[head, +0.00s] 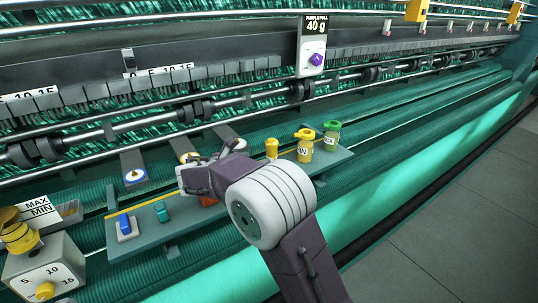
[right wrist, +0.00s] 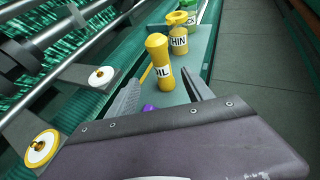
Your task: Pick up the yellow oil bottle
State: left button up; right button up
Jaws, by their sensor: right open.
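The yellow oil bottle (head: 271,148) stands upright on a narrow teal shelf, left of two other bottles. In the right wrist view the oil bottle (right wrist: 160,65) shows a label ending in "IL", and its base appears between and a little beyond my fingertips. My right gripper (right wrist: 161,82) is open and empty, pointing along the shelf toward the bottle. In the head view my right wrist and arm cover the middle of the shelf, and the fingers are mostly hidden. My left gripper is not in view.
A yellow bottle (head: 304,146) and a green-capped bottle (head: 332,137) stand right of the oil bottle. A purple object (right wrist: 150,108) lies low near my fingers. Blue (head: 125,225) and teal (head: 162,212) items sit on the shelf's left end. Machine rails run behind.

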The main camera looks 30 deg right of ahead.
aim_at(269, 156)
jog(key=x, duration=0.7)
jog(key=shift+s+d+f+p, duration=0.1)
jog(key=shift+s+d+p, duration=0.1)
jog(key=shift+p, duration=0.2)
jog(key=shift+w, duration=0.15)
jog(key=p+x, duration=0.1)
jog(key=x, duration=0.3)
jog(key=shift+w+d+f, duration=0.2)
jog(key=shift+d+f, duration=0.05)
jog(key=shift+d, duration=0.05)
jog(key=shift+a+r, duration=0.1)
jog(key=shift+s+a, duration=0.1)
jog(key=shift+s, duration=0.05)
jog(key=c, duration=0.5)
jog(key=shift+r, duration=0.1)
jog(key=c, duration=0.5)
grip_shut()
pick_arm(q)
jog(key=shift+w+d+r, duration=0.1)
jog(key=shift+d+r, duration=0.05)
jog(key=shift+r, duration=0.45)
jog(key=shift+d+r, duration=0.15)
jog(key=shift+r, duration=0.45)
